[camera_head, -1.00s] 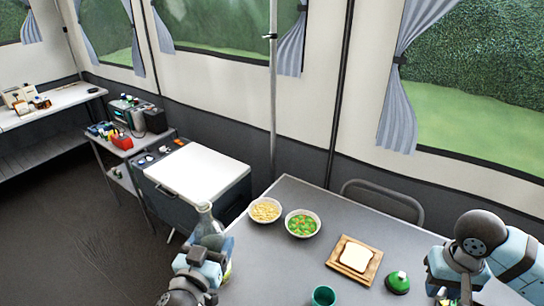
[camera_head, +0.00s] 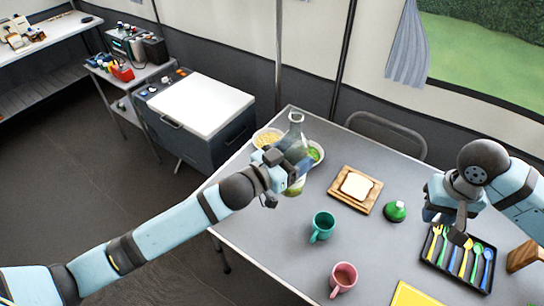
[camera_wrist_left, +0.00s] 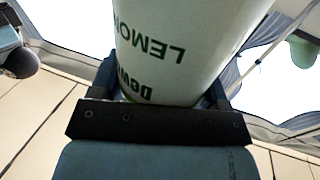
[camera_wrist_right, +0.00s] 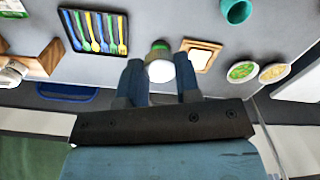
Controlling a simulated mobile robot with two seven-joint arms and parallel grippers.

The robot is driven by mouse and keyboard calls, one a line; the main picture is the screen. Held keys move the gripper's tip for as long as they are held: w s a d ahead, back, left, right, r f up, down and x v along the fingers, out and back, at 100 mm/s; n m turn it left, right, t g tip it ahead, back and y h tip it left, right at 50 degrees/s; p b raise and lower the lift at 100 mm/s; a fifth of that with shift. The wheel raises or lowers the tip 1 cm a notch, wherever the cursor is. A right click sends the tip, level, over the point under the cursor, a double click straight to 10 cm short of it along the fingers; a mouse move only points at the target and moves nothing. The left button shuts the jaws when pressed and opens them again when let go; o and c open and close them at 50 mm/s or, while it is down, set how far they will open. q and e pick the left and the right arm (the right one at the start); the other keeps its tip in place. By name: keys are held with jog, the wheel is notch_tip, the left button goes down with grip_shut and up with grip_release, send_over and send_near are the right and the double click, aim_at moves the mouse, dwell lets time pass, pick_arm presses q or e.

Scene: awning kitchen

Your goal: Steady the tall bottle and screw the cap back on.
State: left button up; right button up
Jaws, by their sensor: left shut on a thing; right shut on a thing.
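The tall bottle (camera_head: 296,124) has a clear, narrow neck and looks upright, with no cap visible on its mouth. Its pale label with "LEMON" lettering fills the left wrist view (camera_wrist_left: 185,45). My left gripper (camera_head: 278,170) is shut around its body. Whether its base touches the table cannot be told. My right gripper (camera_head: 436,208) is to the right, apart from the bottle. It is shut on a white round thing, probably the cap (camera_wrist_right: 160,71), between its fingertips in the right wrist view. The head view does not show this piece clearly.
Two food bowls (camera_head: 266,137) stand behind the bottle. A bread board (camera_head: 342,199), green dome-shaped item (camera_head: 396,212), teal mug (camera_head: 322,226), pink mug (camera_head: 343,278) and dark cutlery tray (camera_head: 432,257) occupy the table (camera_head: 270,250).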

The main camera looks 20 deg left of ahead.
pick_arm(q)
jog(key=shift+w+d+m+g+h, duration=0.2)
jog(key=shift+d+h, duration=0.05)
jog(key=shift+d, duration=0.2)
jog(key=shift+w+d+m+g+h, duration=0.15)
jog(key=shift+d+m+g+h, duration=0.1)
jog(key=shift+d, duration=0.15)
pick_arm(e)
jog(key=w+a+r+n, duration=0.3)
jog(key=w+a+r, duration=0.15)
jog(key=a, duration=0.35)
jog(key=w+a+r+n, duration=0.2)
jog(key=w+a+r, duration=0.1)
jog(key=a+r, duration=0.3)
jog(key=a+r+n, duration=0.6)
jog(key=a+r, duration=0.6)
jog(key=a, duration=0.4)
jog(key=shift+a+r+n, duration=0.3)
jog(key=shift+a, duration=0.1)
jog(key=shift+f, duration=2)
